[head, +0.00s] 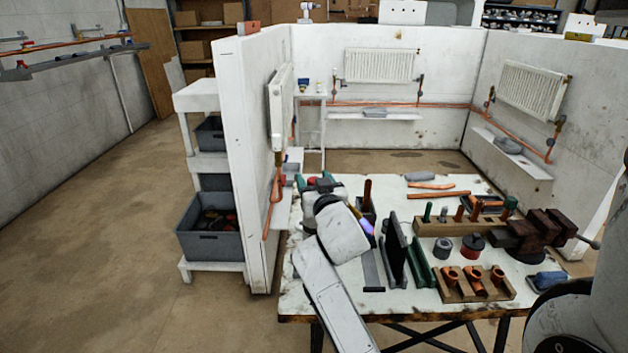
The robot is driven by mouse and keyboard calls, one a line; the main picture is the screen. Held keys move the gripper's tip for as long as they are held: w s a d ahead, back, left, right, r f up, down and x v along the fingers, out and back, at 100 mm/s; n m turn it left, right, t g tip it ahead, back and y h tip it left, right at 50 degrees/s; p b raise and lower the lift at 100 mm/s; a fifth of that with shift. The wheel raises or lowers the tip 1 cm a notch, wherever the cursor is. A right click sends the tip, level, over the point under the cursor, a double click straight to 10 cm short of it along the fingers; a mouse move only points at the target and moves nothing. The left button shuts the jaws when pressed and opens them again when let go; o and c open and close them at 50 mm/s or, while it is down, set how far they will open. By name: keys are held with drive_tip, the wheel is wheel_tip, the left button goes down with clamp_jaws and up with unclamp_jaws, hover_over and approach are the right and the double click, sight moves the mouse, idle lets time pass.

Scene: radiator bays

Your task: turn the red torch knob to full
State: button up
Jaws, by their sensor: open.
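My white arm reaches up from the bottom over the left side of the workbench (428,308). Its jaws are hidden behind its own wrist. A small red part (311,181) shows just beyond the wrist, close beside it, partly covered; I cannot tell whether it is the torch knob. A purple-blue glow (363,222) shows at the right side of my wrist; I cannot tell what it belongs to. No torch can be made out clearly.
The bench holds a vise (535,235), a wooden rack of fittings (474,283), a red and black can (472,245), copper pipes (438,195) and dark upright plates (397,250). A white partition wall (255,150) stands close left. Floor at far left is clear.

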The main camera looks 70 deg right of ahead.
drive_tip(key=c, duration=0.9)
drive_tip(key=shift+c, duration=0.2)
